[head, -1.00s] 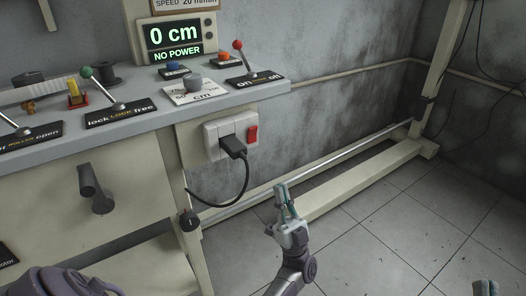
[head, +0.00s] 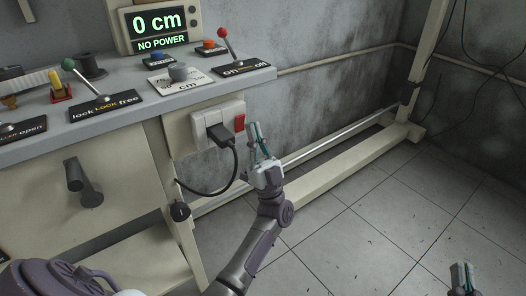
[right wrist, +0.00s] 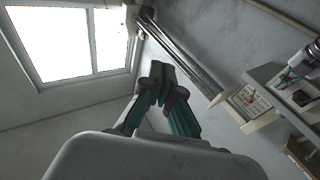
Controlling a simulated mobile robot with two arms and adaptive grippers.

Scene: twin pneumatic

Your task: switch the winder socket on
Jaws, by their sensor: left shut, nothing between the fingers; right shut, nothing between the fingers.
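The winder socket (head: 207,142) is a white block on the cream side panel under the bench top. A black plug (head: 220,133) sits in it, its cable hanging down. A red rocker switch (head: 239,123) is at the socket's right end; its on/off position is too small to tell. My left gripper (head: 255,128) is shut and empty, its fingertips pointing up just right of the red switch; I cannot tell if they touch it. My right gripper (head: 462,270) is shut and empty at the lower right, over the floor; it also shows in the right wrist view (right wrist: 160,78).
The display (head: 160,31) on the bench reads 0 cm and NO POWER. A red-knobbed on/off lever (head: 229,50) and a green-knobbed lock/free lever (head: 83,82) stand on the bench top (head: 200,92). The tiled floor (head: 400,205) at right is open.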

